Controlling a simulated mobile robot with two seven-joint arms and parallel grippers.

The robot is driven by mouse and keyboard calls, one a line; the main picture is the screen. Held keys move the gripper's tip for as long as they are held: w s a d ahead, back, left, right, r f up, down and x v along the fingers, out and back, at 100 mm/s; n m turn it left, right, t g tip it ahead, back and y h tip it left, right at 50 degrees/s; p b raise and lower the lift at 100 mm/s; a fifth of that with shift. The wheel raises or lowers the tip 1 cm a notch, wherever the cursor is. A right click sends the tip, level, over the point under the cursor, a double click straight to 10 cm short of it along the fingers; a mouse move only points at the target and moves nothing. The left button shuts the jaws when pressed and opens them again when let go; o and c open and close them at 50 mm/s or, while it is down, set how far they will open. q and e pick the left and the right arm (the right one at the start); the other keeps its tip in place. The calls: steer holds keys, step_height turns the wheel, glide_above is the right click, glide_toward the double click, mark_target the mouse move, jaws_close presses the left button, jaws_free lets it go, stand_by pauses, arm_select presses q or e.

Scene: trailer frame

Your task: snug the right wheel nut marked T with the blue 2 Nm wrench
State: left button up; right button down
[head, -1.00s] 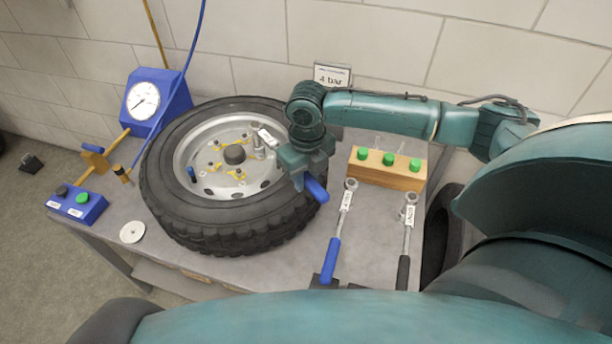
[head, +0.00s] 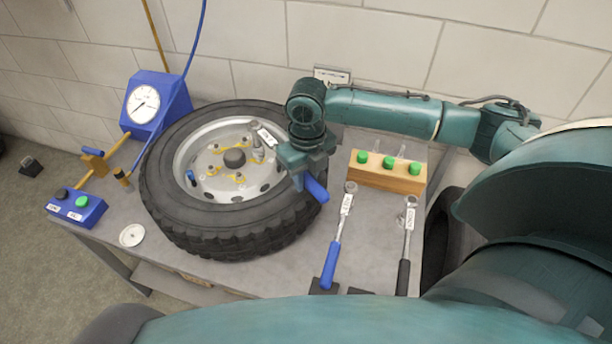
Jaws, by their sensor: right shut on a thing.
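My right gripper (head: 303,170) is shut on a blue-handled wrench. The handle (head: 316,189) sticks out at the lower right of the gripper. The wrench's labelled front end (head: 264,134) reaches over the wheel (head: 160,205). Its head (head: 258,153) is at the right upper side of the rim, over the nut area, and hides what is under it. I cannot tell whether it is seated on a nut. Other nuts (head: 214,148) with yellow marks ring the dark hub (head: 235,157). The T mark and the wrench label are too small to read. My left gripper is out of view.
A second blue-handled wrench (head: 330,265) and a black-handled one (head: 403,275) lie on the bench (head: 290,262). A wooden block (head: 388,178) with green caps stands behind them. A blue gauge box (head: 170,100) and a button box (head: 78,210) are at left.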

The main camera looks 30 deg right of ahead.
steer(key=shift+r, duration=0.65)
stand_by(0.3)
steer(key=shift+r, duration=1.95)
steer(key=c, duration=1.8)
jaws_free()
jaws_close()
